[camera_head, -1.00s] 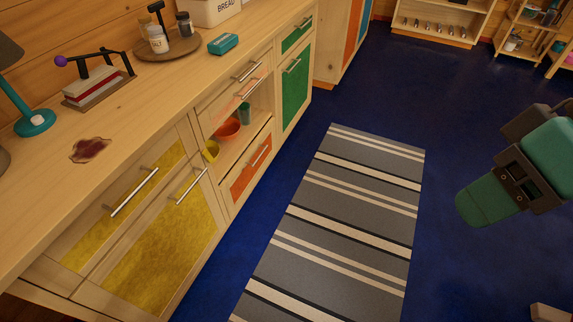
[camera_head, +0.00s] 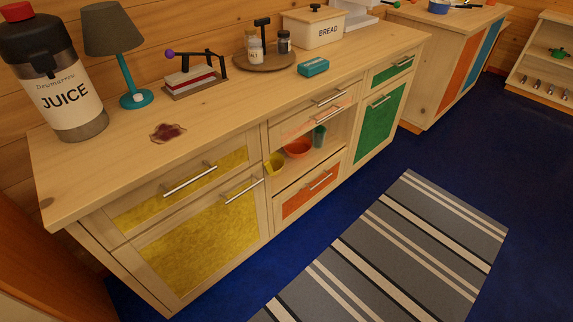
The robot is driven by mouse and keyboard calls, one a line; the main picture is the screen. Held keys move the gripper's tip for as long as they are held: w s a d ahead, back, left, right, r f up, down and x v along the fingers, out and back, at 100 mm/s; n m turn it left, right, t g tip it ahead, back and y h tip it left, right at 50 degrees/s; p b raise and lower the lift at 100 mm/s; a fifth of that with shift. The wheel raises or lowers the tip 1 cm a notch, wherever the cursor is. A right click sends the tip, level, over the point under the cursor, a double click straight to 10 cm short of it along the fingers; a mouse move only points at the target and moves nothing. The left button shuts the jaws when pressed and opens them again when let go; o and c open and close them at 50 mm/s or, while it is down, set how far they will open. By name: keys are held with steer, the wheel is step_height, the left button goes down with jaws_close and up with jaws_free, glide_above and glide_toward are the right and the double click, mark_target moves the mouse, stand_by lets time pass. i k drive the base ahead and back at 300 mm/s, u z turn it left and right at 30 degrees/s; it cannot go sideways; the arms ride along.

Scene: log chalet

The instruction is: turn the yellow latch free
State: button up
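A small yellow piece (camera_head: 275,163) shows at the left edge of the open shelf in the counter cabinet. I cannot tell whether it is a latch or a cup. Below and left of it are a yellow-fronted door (camera_head: 205,243) and a yellow-fronted drawer (camera_head: 180,193), each with a silver bar handle. Both look closed. No other piece that could be a yellow latch can be made out. My gripper is not in view.
An orange bowl (camera_head: 298,148) and a teal cup (camera_head: 319,136) stand on the open shelf. The countertop holds a juice dispenser (camera_head: 62,85), a lamp (camera_head: 118,45) and a dark red spill (camera_head: 168,133). A striped rug (camera_head: 400,255) lies on open blue floor.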

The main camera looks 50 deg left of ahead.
mark_target(267, 166)
steer(key=u, duration=0.2)
steer(key=i, duration=0.9)
steer(key=u, duration=0.95)
steer(key=i, duration=0.6)
steer(key=u, duration=0.35)
